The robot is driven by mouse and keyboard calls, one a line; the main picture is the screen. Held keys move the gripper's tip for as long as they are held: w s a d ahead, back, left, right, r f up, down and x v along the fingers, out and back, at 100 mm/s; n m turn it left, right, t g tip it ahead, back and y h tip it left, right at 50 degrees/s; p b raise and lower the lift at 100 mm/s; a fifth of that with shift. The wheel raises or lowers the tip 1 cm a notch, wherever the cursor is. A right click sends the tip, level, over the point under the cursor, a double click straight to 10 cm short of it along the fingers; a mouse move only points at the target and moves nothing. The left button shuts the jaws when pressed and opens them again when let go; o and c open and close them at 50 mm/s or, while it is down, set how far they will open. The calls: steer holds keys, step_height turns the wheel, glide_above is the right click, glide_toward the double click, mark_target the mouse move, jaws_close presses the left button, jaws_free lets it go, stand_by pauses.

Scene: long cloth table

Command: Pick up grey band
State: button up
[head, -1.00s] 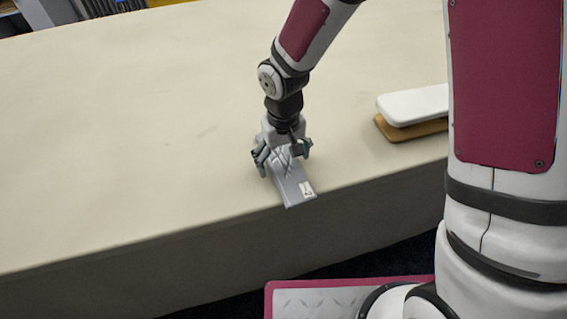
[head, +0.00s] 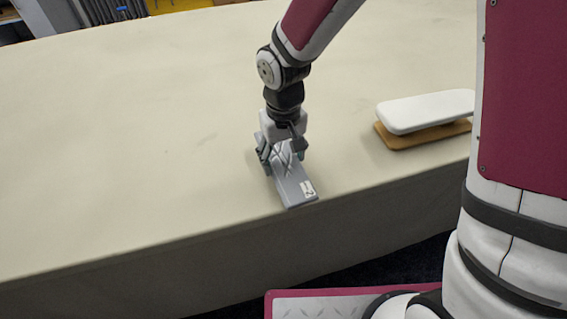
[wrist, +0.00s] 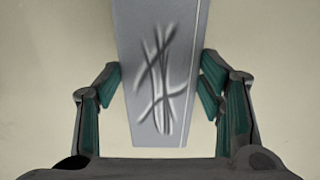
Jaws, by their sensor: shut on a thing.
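The grey band (head: 294,187) is a flat grey box with dark crossing lines on its face and a small white label at its near end. It lies on the table by the front edge. My gripper (head: 281,155) is over its far part, with a finger on each long side. In the wrist view the grey band (wrist: 161,75) runs between the fingers of my gripper (wrist: 161,92), which are shut on it. Small gaps seem to show beside the fingertips in that view. The underside of the band is hidden.
A white rounded slab (head: 425,110) lies on a brown board (head: 400,139) to the right on the table (head: 120,150). The table's front edge is just below the band. The left and middle of the cloth are clear.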

steer(key=s+d+p, duration=0.2)
steer(key=s, duration=0.5)
steer(key=s+d+r+p, duration=0.1)
steer(key=s+d+p, duration=0.1)
steer(key=s, duration=0.6)
steer(key=shift+s+d+r+p, duration=0.2)
steer(key=shift+p, duration=0.35)
